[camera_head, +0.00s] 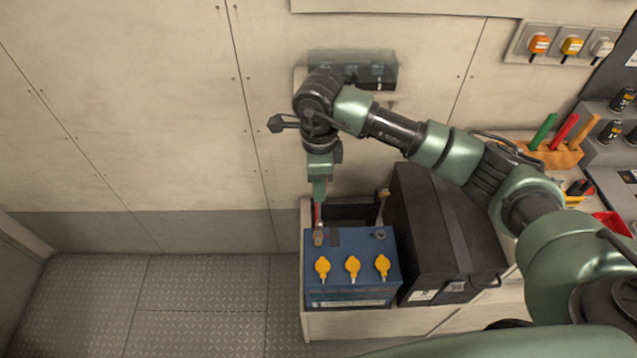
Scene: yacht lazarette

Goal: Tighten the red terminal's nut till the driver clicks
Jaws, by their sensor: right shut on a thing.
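A blue battery (346,262) with several yellow caps sits in a pale bay at the bottom middle. My right gripper (319,192) points down over its back left corner. It is shut on a slim upright thing, seemingly the driver, which is mostly hidden by the fingers. Below the fingers, a narrow red part reaches down to a brass-coloured fitting (319,237) at the battery's back left, seemingly the red terminal. I cannot make out the nut or whether the tip is seated on it. Another terminal (378,235) shows at the back right. My left gripper is out of view.
A black box with a grey strap (445,230) stands close on the battery's right. An orange block (555,153) holds green, red and orange handles. A dark wall unit (375,72) is behind my right wrist. The floor (200,300) at left is clear.

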